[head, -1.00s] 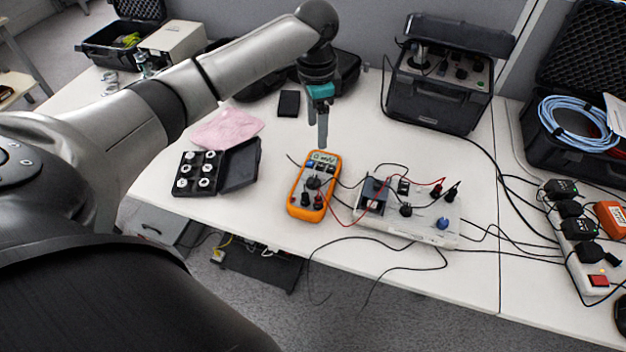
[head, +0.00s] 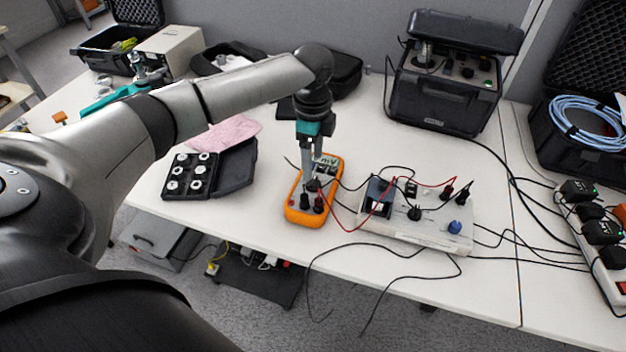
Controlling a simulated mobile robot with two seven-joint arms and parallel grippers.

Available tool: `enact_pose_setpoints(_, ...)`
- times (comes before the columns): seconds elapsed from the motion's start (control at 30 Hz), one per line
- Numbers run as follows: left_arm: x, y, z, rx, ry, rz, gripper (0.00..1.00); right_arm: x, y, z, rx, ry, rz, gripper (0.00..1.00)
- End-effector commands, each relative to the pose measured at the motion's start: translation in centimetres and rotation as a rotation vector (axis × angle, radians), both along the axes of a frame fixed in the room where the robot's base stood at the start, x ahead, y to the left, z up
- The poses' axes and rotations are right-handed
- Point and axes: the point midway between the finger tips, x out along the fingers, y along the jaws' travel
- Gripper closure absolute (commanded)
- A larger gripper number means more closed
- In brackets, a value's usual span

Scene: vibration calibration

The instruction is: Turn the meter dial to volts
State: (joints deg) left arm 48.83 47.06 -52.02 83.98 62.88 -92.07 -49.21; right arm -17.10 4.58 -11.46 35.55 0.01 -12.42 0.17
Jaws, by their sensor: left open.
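The orange meter (head: 293,207) lies face up on the white table, with its display (head: 328,161) at the far end reading what looks like mV. Black and red leads plug into its near end. Its dial (head: 314,185) is mostly hidden behind the fingers of my left gripper (head: 311,178). The gripper points down over the middle of the meter with its fingers apart. Its fingertips are at or just above the dial; I cannot tell whether they touch it. My right gripper is not in view.
A white circuit box (head: 432,232) with red and black leads stands right of the meter. A black case of weights (head: 191,176) and a pink cloth (head: 225,134) lie to the left. A black instrument case (head: 445,90) stands at the back. Loose cables hang over the front edge.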

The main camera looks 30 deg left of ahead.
Motion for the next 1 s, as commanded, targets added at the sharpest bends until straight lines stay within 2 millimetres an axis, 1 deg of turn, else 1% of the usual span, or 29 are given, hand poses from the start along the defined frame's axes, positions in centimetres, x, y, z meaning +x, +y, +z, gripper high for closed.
enact_pose_setpoints(0.03,-0.1,0.0,-1.4,0.000,0.003,0.001,0.26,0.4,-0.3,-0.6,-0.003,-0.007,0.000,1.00)
enact_pose_setpoints(0.1,-0.1,0.0,-2.7,0.000,0.004,0.001,0.26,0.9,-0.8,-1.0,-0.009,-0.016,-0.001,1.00)
enact_pose_setpoints(0.2,-0.1,0.0,-4.1,0.000,0.002,0.001,0.26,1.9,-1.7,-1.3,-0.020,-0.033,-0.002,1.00)
enact_pose_setpoints(0.3,0.0,0.0,-5.1,0.000,0.000,0.000,0.26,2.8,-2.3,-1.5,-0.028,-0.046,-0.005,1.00)
enact_pose_setpoints(0.47,0.0,0.0,-5.8,0.001,0.001,0.000,0.26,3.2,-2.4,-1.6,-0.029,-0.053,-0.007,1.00)
enact_pose_setpoints(0.7,0.0,0.0,-5.8,0.000,0.000,0.000,0.26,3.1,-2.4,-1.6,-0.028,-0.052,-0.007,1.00)
enact_pose_setpoints(0.77,0.0,0.0,-5.8,0.000,0.000,0.001,0.32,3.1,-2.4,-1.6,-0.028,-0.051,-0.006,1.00)
enact_pose_setpoints(1.0,0.0,0.0,-5.8,0.000,0.000,0.001,0.59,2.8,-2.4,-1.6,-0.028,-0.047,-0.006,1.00)
